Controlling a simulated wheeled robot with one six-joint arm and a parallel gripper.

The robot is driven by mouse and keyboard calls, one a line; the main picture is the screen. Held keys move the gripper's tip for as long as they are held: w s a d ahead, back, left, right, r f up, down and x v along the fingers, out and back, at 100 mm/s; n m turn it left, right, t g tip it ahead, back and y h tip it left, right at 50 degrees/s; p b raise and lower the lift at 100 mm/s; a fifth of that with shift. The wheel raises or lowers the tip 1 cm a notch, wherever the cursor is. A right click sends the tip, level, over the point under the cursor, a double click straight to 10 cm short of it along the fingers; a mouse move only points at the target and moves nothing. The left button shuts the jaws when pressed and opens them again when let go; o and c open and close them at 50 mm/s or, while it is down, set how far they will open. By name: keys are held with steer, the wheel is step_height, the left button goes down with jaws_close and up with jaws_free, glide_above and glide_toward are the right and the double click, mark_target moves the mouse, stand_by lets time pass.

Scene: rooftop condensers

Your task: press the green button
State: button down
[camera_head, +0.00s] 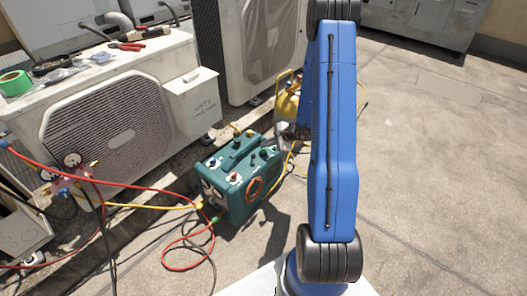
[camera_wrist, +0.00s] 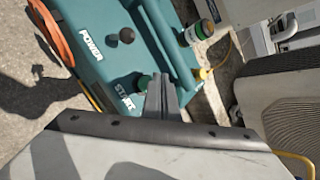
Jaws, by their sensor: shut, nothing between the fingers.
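The teal machine (camera_head: 240,185) stands on the roof floor in the head view. In the wrist view its top panel (camera_wrist: 95,75) carries white POWER and START labels. The green button (camera_wrist: 143,82) is beside the START label, partly covered by my fingers. A dark round knob (camera_wrist: 126,37) is near the POWER label. My gripper (camera_wrist: 161,82) is shut and empty, its fingertips close beside the green button. I cannot tell whether they touch it. In the head view my blue arm hides much of the area to the right of the machine.
Red, yellow and dark hoses run from the gauge set (camera_head: 72,170) to the machine and across the floor. A large condenser unit (camera_head: 125,110) stands at left, with tools and green tape (camera_head: 15,83) on top. A yellow cylinder (camera_head: 287,103) stands behind. Floor at right is clear.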

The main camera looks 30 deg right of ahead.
steer(key=shift+f, duration=0.1)
stand_by(0.6)
steer(key=shift+f, duration=0.35)
steer(key=shift+f, duration=0.75)
stand_by(1.1)
steer(key=shift+r, duration=1.2)
steer(key=shift+r, duration=0.1)
steer(key=shift+r, duration=2.4)
